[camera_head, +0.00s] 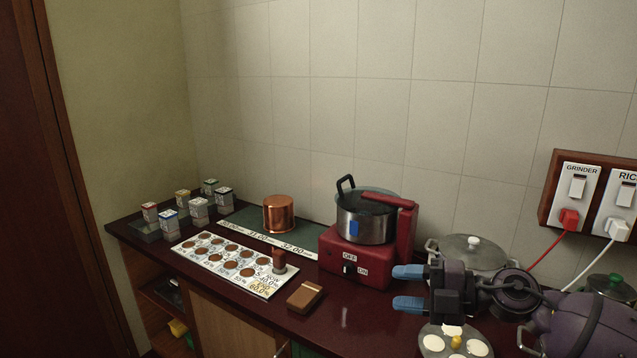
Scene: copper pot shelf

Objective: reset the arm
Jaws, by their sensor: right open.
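My right gripper (408,288) is at the lower right of the head view, with its arm coming in from the right. Its two blue fingertips are apart and nothing shows between them. It hovers near the right side of the red grinder base (352,262), above a round tray with white cakes (433,343). A copper pot (278,213) stands upright on a dark green mat on the counter, well left of the gripper. My left gripper is not in the view.
A steel pot (365,222) sits on the red base. A white card with brown discs (222,260), a brown box (305,296) and several small tins (169,221) lie leftward. A lidded pot (473,250) stands behind my right arm. Wall switches (578,188) have plugged cords.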

